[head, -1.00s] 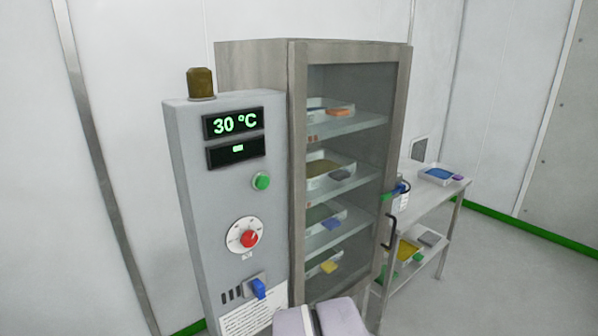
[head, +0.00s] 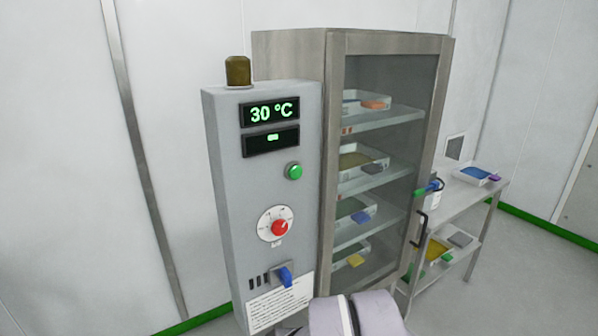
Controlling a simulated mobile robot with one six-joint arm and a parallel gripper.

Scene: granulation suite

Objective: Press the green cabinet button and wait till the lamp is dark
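The green button (head: 293,171) sits on the front of the grey control box (head: 226,190), below two dark displays. The upper display (head: 271,113) reads 30 °C; the lower one (head: 271,141) shows a small green symbol. The lamp (head: 238,71) on top of the box is brownish and looks unlit. The steel cabinet (head: 336,160) stands right of the box with its glass door shut. A pale lilac part of my arm shows at the bottom edge, below the box and cabinet. My gripper is not seen.
The box also has a red knob (head: 279,228) on a white dial, a blue switch (head: 285,277) and a white label (head: 280,303). Trays stand on shelves behind the glass.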

